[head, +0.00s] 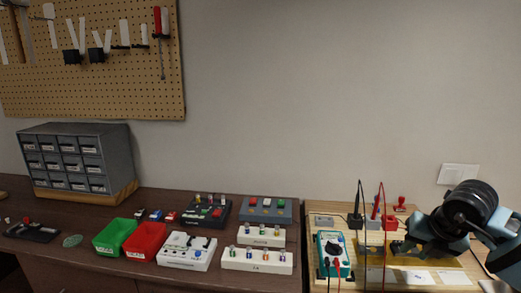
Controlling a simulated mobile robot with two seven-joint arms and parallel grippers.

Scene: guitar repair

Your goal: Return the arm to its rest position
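My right arm comes in from the right edge in the head view, over the light wooden bench section. My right gripper (402,247) is at its left end, low over the wooden top, small and dark. I cannot tell whether its fingers are open or shut, and I see nothing clearly held in it. My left arm and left gripper are not in view.
A teal multimeter (333,256) and black and red probes stand left of my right gripper. A green bin (115,237), a red bin (146,242) and several component boards cover the dark bench. A drawer cabinet (76,162) stands at the back left, under a pegboard (120,90).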

